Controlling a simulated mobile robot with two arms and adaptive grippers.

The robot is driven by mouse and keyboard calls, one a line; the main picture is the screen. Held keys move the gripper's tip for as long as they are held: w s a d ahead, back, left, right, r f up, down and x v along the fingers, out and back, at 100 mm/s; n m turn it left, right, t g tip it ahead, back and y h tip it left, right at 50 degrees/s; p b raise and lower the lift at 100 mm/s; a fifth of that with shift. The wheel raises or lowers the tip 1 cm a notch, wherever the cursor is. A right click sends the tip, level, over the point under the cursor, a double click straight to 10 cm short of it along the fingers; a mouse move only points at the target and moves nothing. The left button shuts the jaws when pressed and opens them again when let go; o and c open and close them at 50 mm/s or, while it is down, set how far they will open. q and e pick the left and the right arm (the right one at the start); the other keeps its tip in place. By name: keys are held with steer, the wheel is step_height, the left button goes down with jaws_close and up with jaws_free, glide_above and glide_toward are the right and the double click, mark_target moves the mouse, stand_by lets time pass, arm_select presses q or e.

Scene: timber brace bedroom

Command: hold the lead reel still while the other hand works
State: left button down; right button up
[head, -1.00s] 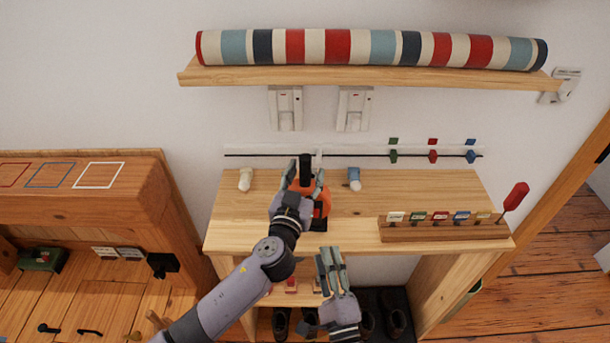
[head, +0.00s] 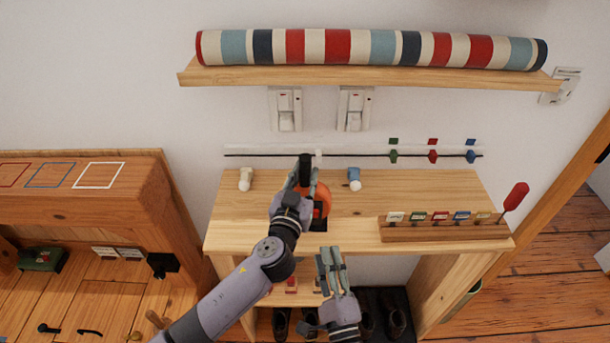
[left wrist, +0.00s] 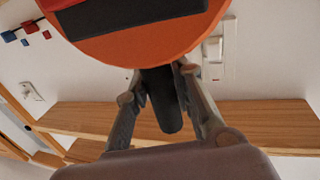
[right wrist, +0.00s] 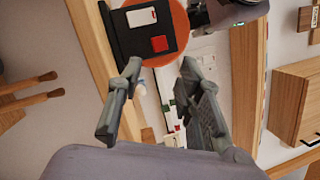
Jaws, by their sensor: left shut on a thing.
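The lead reel (head: 325,199) is an orange disc with a black part, standing on the wooden bench top. It also shows large at the top of the left wrist view (left wrist: 150,45) and near the top of the right wrist view (right wrist: 180,22), where a black face carries a white label and a red square. My left gripper (head: 304,178) is shut on the reel's black handle (left wrist: 165,100), between its two fingers. My right gripper (head: 329,252) is empty and lower, in front of the bench's front edge. In the right wrist view its fingers (right wrist: 158,90) stand apart, short of the reel.
The bench top (head: 370,215) also bears a white peg (head: 246,179), a blue-and-white peg (head: 354,180) and a labelled rack (head: 440,228) with a red-handled tool (head: 515,197). A striped roll (head: 370,48) lies on a shelf above.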

steer(key=shift+c, duration=0.4)
